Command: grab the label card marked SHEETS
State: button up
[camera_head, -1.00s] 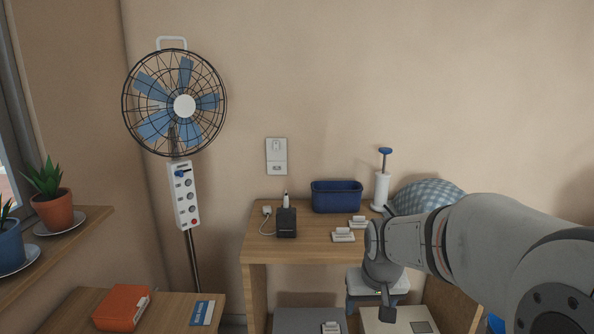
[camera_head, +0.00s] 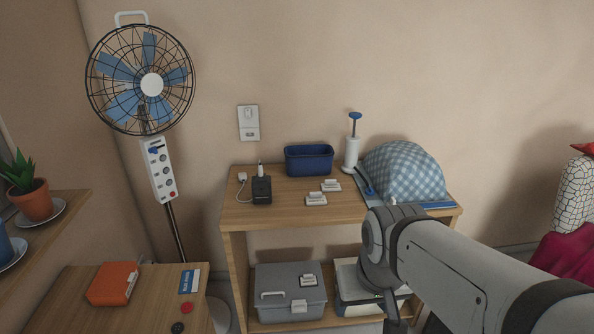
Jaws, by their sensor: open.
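Three small white label cards on stands are in view, and their lettering is too small to read, so I cannot tell which says SHEETS. One card (camera_head: 316,199) stands near the front of the wooden table top. Another card (camera_head: 331,185) stands just behind it to the right. A third card (camera_head: 309,281) sits on the grey lidded box on the lower shelf. My arm reaches in from the lower right, with its wrist in front of the table's right side. The fingers of my gripper do not show, and no card is seen held.
The wooden table (camera_head: 243,212) also bears a blue bin (camera_head: 309,160), a black charger (camera_head: 261,190), a white pump-like stand (camera_head: 352,152) and a checked cloth mound (camera_head: 405,172). The grey box (camera_head: 290,296) and a pale case (camera_head: 355,287) fill the shelf. A fan (camera_head: 151,84) stands left.

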aim_at(316, 198)
jog(key=z, duration=2.1)
jog(key=i, duration=1.25)
jog(key=u, duration=3.45)
jog(key=i, duration=0.5)
jog(key=z, duration=0.3)
